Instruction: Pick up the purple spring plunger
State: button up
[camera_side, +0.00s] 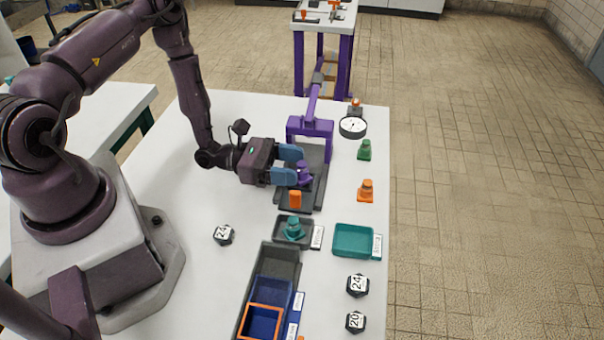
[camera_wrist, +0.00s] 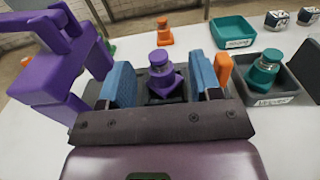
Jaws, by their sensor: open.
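The purple spring plunger (camera_side: 303,172) stands upright on a dark grey fixture plate (camera_side: 313,187) on the white table. It also shows in the wrist view (camera_wrist: 163,76), standing between the two blue fingers. My gripper (camera_side: 290,164) is open, with one finger on each side of the plunger. In the wrist view my gripper (camera_wrist: 163,85) shows gaps between the plunger and both fingers. The plunger's lower part is partly hidden by the gripper in the side view.
A purple clamp frame (camera_side: 309,127) stands just behind the gripper. An orange block (camera_side: 295,199) is close to the near finger. A teal plunger (camera_side: 293,228) sits in a grey tray. Green (camera_side: 364,150) and orange (camera_side: 366,191) plungers and a teal tray (camera_side: 353,240) stand to the right.

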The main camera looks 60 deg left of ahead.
aim_at(311, 177)
jog(key=x, duration=0.4)
jog(key=shift+w+d+r, duration=0.15)
jog(key=shift+r, duration=0.05)
jog(key=shift+c, duration=0.5)
grip_shut()
notch_tip(311, 177, up, 9)
jog(key=shift+f, duration=4.4)
jog(key=shift+f, duration=0.1)
